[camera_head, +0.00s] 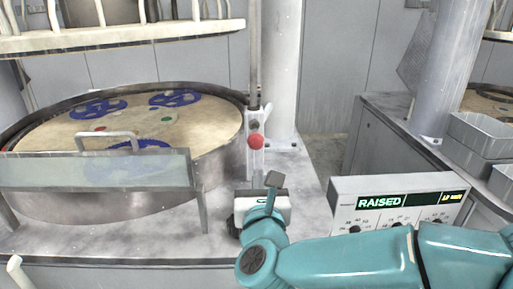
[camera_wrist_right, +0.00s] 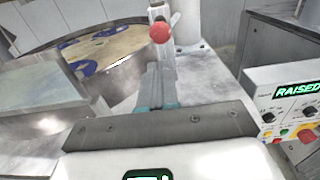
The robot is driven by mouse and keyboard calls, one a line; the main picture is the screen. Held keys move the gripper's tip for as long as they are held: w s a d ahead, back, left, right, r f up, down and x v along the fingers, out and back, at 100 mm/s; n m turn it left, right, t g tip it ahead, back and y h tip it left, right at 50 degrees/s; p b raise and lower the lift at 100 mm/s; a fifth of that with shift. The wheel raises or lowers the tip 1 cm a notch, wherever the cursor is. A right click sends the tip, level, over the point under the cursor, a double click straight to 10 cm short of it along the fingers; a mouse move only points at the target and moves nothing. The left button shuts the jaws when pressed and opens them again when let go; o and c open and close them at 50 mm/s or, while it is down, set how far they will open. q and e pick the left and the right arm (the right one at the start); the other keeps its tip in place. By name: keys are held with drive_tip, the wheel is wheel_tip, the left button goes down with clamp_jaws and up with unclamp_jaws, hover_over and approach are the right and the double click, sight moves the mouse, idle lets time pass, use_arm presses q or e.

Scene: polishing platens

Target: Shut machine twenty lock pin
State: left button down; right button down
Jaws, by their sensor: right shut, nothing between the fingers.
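The lock pin shows as a red ball knob (camera_head: 256,141) on a pale upright bracket (camera_head: 257,163) at the right side of the round polishing platen (camera_head: 190,119). In the right wrist view the red knob (camera_wrist_right: 160,32) is at the top middle. My right gripper (camera_head: 274,180) is shut and empty, below and slightly right of the knob in the head view. In the wrist view its closed fingers (camera_wrist_right: 157,80) point toward the bracket, with the knob beyond their tips. I cannot tell how far the pin sits in its bracket. My left gripper is not in view.
A control box (camera_head: 398,205) reading RAISED stands at the right. A clear guard with a handle (camera_head: 95,170) stands before the platen. A pale column (camera_head: 282,70) rises behind the bracket. Grey bins (camera_head: 478,140) sit at the far right.

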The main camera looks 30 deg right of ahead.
sight(256, 142)
drive_tip(key=p+x, duration=0.4)
drive_tip(key=x, duration=0.8)
drive_tip(key=shift+w+a, duration=0.1)
drive_tip(key=shift+a, duration=0.15)
drive_tip(key=shift+w+d, duration=0.15)
drive_tip(key=shift+d, duration=0.05)
drive_tip(key=shift+f, duration=0.1)
drive_tip(key=shift+w+f+b, duration=0.15)
drive_tip(key=shift+w+b, duration=0.05)
drive_tip(key=shift+b, duration=0.15)
drive_tip(key=b+x, duration=0.4)
drive_tip(key=x, duration=0.1)
drive_tip(key=shift+f, duration=0.1)
drive_tip(key=shift+r, duration=0.3)
drive_tip(key=shift+s+d+r, duration=0.1)
drive_tip(key=shift+r, duration=0.25)
